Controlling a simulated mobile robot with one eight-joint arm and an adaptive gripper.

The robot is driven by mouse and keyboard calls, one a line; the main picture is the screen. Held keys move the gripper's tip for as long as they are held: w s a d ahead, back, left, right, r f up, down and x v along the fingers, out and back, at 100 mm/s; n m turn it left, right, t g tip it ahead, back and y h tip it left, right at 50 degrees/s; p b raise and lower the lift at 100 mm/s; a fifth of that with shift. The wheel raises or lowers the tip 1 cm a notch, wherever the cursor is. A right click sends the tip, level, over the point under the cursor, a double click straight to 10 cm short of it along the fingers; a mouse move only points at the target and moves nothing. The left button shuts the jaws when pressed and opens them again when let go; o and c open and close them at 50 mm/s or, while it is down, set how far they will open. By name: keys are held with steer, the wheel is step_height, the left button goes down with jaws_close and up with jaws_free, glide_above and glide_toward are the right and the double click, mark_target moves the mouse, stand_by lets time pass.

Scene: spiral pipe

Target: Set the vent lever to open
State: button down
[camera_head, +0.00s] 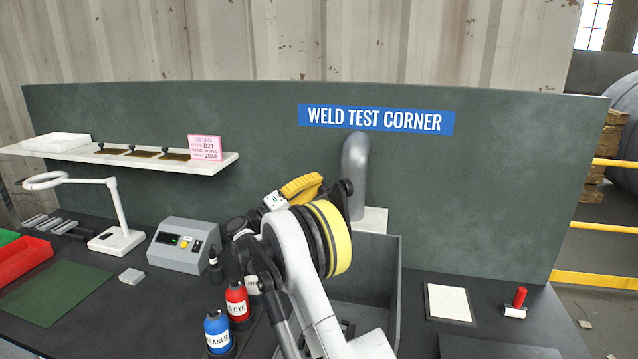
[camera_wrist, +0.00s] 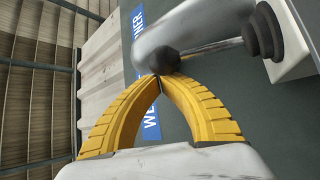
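The vent lever is a thin metal rod (camera_wrist: 212,47) with a black ball knob (camera_wrist: 165,61), running from a dark pivot (camera_wrist: 264,30) on a white block in the wrist view. A thick grey vent pipe (camera_head: 355,170) rises behind it; it also shows in the wrist view (camera_wrist: 185,25). My gripper's yellow fingers (camera_wrist: 158,77) meet at their tips, with nothing seen between them. The tips are right at the knob; I cannot tell if they touch it. In the head view my gripper (camera_head: 318,180) is left of the pipe, and the lever is hidden behind my arm.
A grey open-topped bin (camera_head: 385,270) stands below the pipe. A blue bottle (camera_head: 218,335), a red bottle (camera_head: 237,302) and a grey control box (camera_head: 184,245) are left of my arm. A red-handled tool (camera_head: 519,298) and a pale pad (camera_head: 449,302) lie on the right.

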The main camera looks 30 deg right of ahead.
steer(key=shift+s+a, duration=0.35)
steer(key=shift+a, duration=0.05)
steer(key=shift+f, duration=0.1)
steer(key=shift+f, duration=0.1)
stand_by(0.3)
